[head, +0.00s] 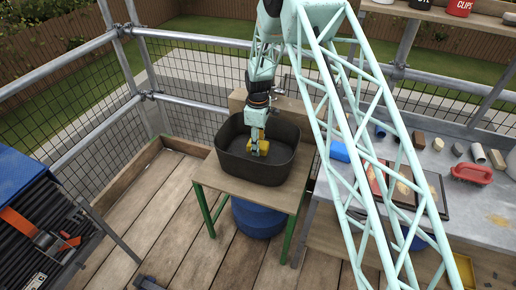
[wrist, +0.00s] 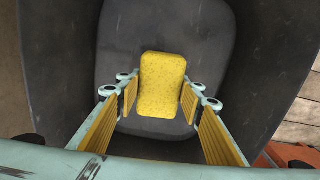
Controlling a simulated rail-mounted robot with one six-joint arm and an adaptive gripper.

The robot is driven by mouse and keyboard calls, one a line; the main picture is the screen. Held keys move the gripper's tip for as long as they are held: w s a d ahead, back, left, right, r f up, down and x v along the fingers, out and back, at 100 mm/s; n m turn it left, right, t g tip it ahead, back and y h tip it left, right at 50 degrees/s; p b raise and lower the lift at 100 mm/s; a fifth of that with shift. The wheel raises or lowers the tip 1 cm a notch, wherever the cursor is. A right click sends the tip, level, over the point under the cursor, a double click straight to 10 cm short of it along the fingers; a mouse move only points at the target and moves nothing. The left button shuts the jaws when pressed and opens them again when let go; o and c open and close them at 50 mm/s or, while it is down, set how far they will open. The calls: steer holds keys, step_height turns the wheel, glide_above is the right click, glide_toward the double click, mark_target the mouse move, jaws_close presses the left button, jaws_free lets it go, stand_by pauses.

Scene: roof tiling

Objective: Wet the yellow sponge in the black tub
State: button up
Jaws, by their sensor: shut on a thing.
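The black tub (head: 227,158) stands on a small wooden table with green legs. My gripper (head: 257,147) reaches down inside the tub from above. It is shut on the yellow sponge (head: 264,148). In the wrist view the sponge (wrist: 162,85) sits upright between the yellow finger pads of my gripper (wrist: 160,97), over the dark floor of the tub (wrist: 215,60). I cannot tell whether the sponge touches the tub's floor, and no water surface is clearly visible.
A blue barrel (head: 258,217) stands under the small table (head: 222,180). A blue rack (head: 35,215) stands at the left. Plank floor lies between.

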step_height(320, 180, up, 14)
steer(key=p, duration=0.5)
steer(key=shift+f, duration=0.15)
stand_by(1.7)
steer(key=shift+r, duration=0.2)
stand_by(2.3)
steer(key=shift+r+p, duration=0.7)
steer(key=shift+r, duration=1.15)
steer(key=s+d+r+m, duration=0.1)
steer(key=s+d+m, duration=0.2)
steer(key=d+m, duration=0.2)
steer(key=s+d+r+m+b, duration=0.1)
steer(key=s+d+m, duration=0.2)
steer(key=d, duration=0.8)
steer(key=s+d+r+m+b, duration=0.1)
steer(key=s+d+r+m, duration=0.1)
steer(key=d+m, duration=0.5)
steer(key=shift+s+d, duration=0.55)
steer(key=shift+d, duration=0.3)
